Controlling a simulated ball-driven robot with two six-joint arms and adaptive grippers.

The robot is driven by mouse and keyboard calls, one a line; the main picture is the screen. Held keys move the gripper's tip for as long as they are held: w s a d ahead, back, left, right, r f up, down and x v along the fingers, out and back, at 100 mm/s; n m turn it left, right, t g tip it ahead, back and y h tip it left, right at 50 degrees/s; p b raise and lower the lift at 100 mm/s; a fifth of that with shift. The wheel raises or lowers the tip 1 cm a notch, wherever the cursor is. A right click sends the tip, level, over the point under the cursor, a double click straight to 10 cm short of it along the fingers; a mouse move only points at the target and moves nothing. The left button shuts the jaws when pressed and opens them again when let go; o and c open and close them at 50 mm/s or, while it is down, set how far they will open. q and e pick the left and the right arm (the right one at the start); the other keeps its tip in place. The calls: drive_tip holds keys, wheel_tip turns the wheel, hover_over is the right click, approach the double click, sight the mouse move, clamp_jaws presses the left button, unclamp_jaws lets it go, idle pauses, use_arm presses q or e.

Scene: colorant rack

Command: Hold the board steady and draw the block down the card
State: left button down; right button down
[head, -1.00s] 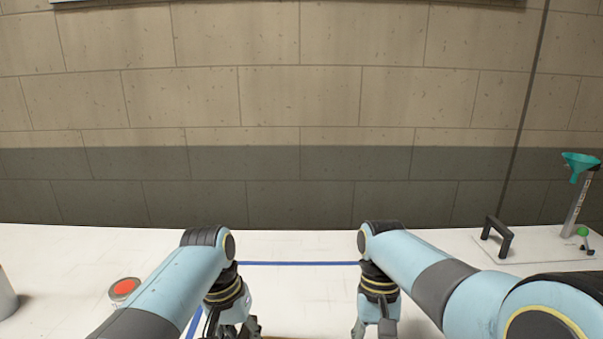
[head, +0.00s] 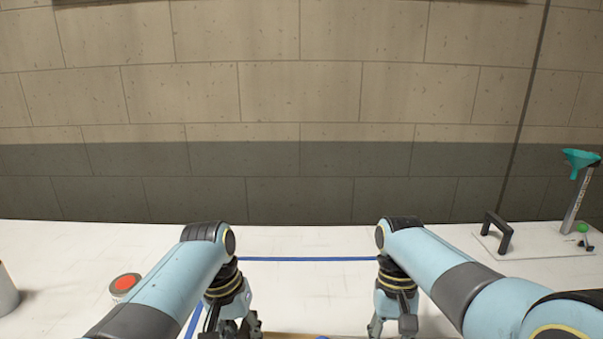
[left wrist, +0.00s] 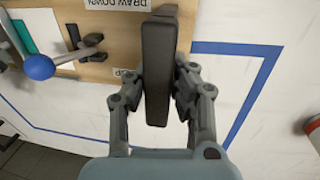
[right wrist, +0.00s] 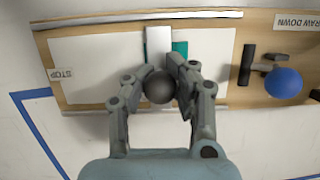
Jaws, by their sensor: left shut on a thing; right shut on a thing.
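The wooden board (right wrist: 252,95) carries a white card (right wrist: 95,65), a STOP label and a DRAW DOWN label. A white block (right wrist: 158,40) with a dark round knob (right wrist: 159,87) sits over the card, with teal colorant (right wrist: 180,48) showing beside it. My right gripper (right wrist: 160,70) is shut on the knob; it also shows in the head view (head: 393,326). My left gripper (left wrist: 160,75) is shut on a dark upright bar (left wrist: 156,60) at the board's edge; it also shows in the head view (head: 234,328). The bar hides part of the board.
A lever with a blue ball (left wrist: 39,67) stands on the board near the DRAW DOWN end. A red button (head: 125,283) is at left.

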use_arm(q)
drive_tip(key=shift+s+a+f, duration=0.1)
drive_tip(key=shift+a, duration=0.05)
use_arm(e)
drive_tip(key=shift+d+r, duration=0.1)
drive_tip(key=shift+d, duration=0.6)
drive_tip(key=shift+d, duration=1.05)
drive_tip(key=shift+s+d, duration=0.15)
drive_tip(key=shift+d, duration=0.8)
drive_tip(key=shift+d, duration=0.9)
drive_tip(key=shift+s, duration=0.1)
